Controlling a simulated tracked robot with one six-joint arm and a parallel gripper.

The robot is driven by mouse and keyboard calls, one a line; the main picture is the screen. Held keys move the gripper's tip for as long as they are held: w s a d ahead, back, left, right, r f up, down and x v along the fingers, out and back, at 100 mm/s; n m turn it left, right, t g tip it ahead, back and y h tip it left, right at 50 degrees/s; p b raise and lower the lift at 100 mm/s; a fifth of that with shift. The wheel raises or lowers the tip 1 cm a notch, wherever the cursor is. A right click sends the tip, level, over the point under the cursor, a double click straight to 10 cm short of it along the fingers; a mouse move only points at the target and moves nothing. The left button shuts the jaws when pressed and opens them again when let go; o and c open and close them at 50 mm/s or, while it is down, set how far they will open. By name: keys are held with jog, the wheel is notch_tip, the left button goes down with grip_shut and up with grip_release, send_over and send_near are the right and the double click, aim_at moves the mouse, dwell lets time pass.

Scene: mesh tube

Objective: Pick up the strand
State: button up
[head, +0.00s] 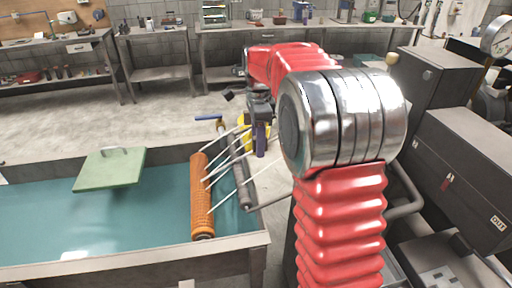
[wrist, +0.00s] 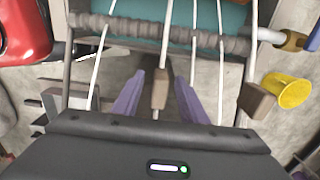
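Several white strands run from the orange mesh tube (head: 203,190) over a dark wrapped bar (head: 238,172) beside it. In the wrist view the strands cross the same bar (wrist: 205,42), and some carry brown end blocks. One strand (wrist: 166,48) hangs between the purple fingers of my gripper (wrist: 159,80), with its tan block (wrist: 160,90) in the gap. The fingers stand apart, with space on both sides of the block. Another brown block (wrist: 256,100) hangs to the right of the fingers. In the head view my gripper (head: 261,140) is beyond the bar, partly hidden.
The tube lies at the right end of a basin (head: 120,268) with a teal inside. A green plate (head: 110,168) with a handle is at its left. A yellow cup (wrist: 288,91) is right of my gripper. Grey machine cabinets (head: 455,165) stand at the right.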

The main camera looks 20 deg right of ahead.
notch_tip(320, 180, down, 5)
jog(key=shift+w+f, duration=0.1)
dwell(0.6)
jog(key=shift+c, duration=0.4)
grip_shut()
